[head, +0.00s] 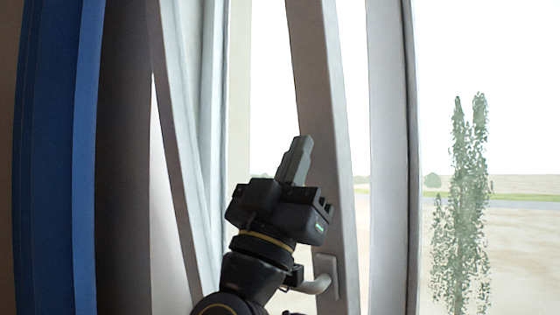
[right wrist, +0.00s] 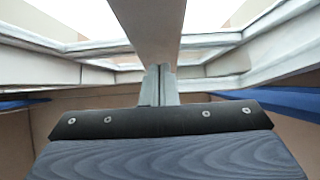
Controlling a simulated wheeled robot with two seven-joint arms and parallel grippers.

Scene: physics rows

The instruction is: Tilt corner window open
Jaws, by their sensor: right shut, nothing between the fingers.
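The window sash (head: 322,110) is grey-white and has a light handle (head: 320,284) low on its right stile. The sash leans relative to the upright fixed frame (head: 390,150), with a gap between them that widens toward the top. My right gripper (head: 303,142) is shut and empty, pointing up in front of the sash, above and left of the handle. In the right wrist view its fingertips (right wrist: 160,70) overlap the bottom of a grey bar (right wrist: 155,30); I cannot tell whether they touch it. My left gripper is not in view.
A blue curtain (head: 55,150) hangs at the far left; blue fabric also shows at the right in the right wrist view (right wrist: 275,99). Outside the glass are a tall leafy tree (head: 462,210) and pale open ground.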

